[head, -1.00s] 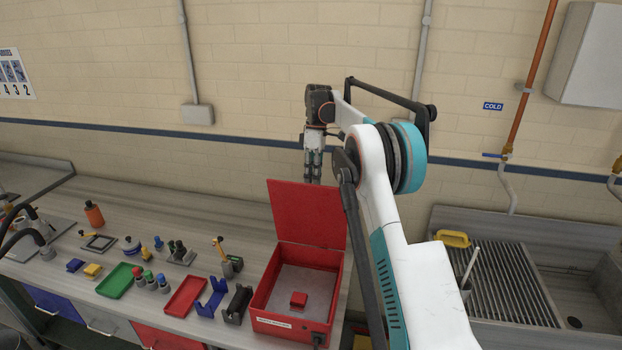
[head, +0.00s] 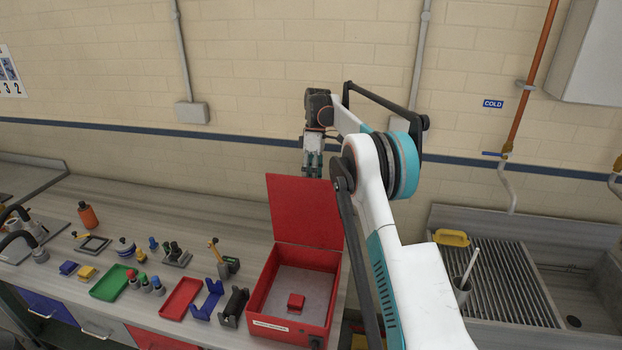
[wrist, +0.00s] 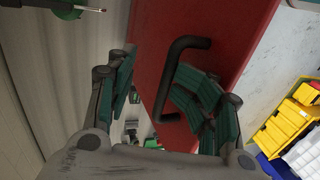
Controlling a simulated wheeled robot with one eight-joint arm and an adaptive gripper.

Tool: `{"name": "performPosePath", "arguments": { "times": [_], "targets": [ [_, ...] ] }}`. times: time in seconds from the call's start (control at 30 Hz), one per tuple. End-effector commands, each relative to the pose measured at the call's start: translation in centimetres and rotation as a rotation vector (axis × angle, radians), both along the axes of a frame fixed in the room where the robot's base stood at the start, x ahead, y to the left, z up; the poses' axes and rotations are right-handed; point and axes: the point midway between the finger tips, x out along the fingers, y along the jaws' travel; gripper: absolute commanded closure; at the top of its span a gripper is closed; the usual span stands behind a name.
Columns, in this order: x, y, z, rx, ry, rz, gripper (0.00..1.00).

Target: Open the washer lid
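The red washer (head: 261,327) is an open-topped box on the bench, with a small red block (head: 296,301) inside. Its red lid (head: 305,212) stands up from the back edge, roughly upright. My gripper (head: 312,168) is at the lid's top edge, on its far side, and the lid partly hides the fingers. In the wrist view, the lid (wrist: 185,20) fills the middle, with a dark bar handle (wrist: 163,85) on it. My gripper (wrist: 160,92) has its green-padded fingers apart. The handle lies between them, close to the right finger; I cannot tell whether they touch.
Left of the washer are red (head: 182,298) and green (head: 110,283) trays, a blue holder (head: 207,302), a black holder (head: 234,308) and small tools. A sink with a ribbed drainboard (head: 500,285) is at right.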

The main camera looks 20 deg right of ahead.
Motion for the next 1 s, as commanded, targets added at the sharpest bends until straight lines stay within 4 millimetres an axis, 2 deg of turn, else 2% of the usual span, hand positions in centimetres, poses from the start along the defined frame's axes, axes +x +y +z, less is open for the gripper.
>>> {"name": "performPosePath", "arguments": {
  "times": [0.03, 0.73, 0.87, 1.0],
  "targets": [
    [0.0, -0.5, -0.5, -0.007, -0.002, -0.003, 0.70],
    [0.0, -0.2, 0.0, -0.003, 0.000, 0.001, 0.70],
    [0.2, -0.2, 0.6, -0.003, 0.000, 0.001, 0.70],
    [0.5, -0.5, 2.3, -0.002, 0.000, 0.001, 0.70]
  ]
}}
